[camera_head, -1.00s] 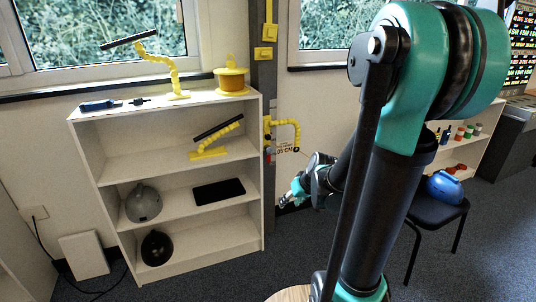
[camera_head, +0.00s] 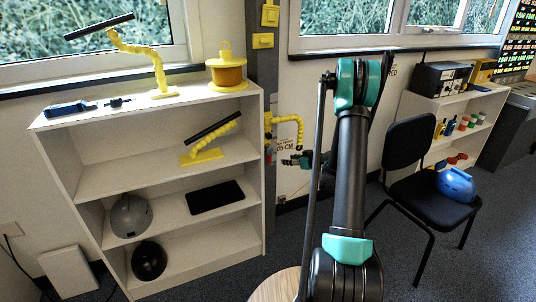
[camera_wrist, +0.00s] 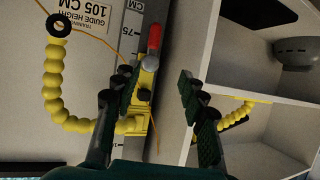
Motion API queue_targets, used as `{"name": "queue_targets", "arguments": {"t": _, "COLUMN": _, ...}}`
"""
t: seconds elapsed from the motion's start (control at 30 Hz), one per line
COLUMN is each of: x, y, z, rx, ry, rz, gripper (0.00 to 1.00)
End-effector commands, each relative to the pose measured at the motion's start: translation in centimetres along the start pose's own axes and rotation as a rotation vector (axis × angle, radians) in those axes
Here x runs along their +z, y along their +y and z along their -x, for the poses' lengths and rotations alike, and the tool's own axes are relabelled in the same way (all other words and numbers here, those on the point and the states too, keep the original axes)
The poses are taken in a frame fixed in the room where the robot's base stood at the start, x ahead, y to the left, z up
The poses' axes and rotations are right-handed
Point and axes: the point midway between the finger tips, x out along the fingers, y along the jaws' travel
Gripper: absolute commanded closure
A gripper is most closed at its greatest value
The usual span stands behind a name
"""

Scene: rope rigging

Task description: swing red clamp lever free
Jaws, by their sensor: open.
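The red clamp lever (camera_wrist: 154,38) stands on a yellow clamp (camera_wrist: 147,78) on the grey post with the measuring scale (camera_wrist: 128,30) in the wrist view. A yellow beaded arm (camera_wrist: 53,88) ending in a black ring extends left from the clamp; it also shows in the head view (camera_head: 299,129). My gripper (camera_wrist: 156,78) is open and empty. Its left finger overlaps the clamp in the picture, and its right finger is over the gap beside the white shelf. The lever tip lies beyond the fingertips; I cannot tell whether anything touches.
A white shelf unit (camera_head: 90,165) stands left of the post, close to my gripper's right side in the wrist view. A thin orange cord (camera_wrist: 92,35) runs across the guide sign. A black chair (camera_head: 410,150) with a blue helmet (camera_head: 456,184) stands right.

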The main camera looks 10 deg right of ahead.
Motion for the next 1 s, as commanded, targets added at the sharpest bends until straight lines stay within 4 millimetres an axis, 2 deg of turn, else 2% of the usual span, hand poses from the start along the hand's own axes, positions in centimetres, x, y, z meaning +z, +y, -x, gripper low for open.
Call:
{"name": "queue_targets", "arguments": {"t": 0.1, "x": 0.5, "y": 0.8, "z": -0.5, "rx": 0.006, "ry": 0.022, "rz": 0.012, "gripper": 0.58}}
{"name": "queue_targets", "arguments": {"t": 0.23, "x": 0.6, "y": 1.0, "z": -1.2, "rx": 0.007, "ry": 0.028, "rz": 0.017, "gripper": 0.58}}
{"name": "queue_targets", "arguments": {"t": 0.37, "x": 0.5, "y": 0.9, "z": -2.9, "rx": 0.006, "ry": 0.027, "rz": 0.017, "gripper": 0.58}}
{"name": "queue_targets", "arguments": {"t": 1.0, "x": 0.2, "y": 1.0, "z": -15.2, "rx": 0.006, "ry": 0.027, "rz": 0.016, "gripper": 0.58}}
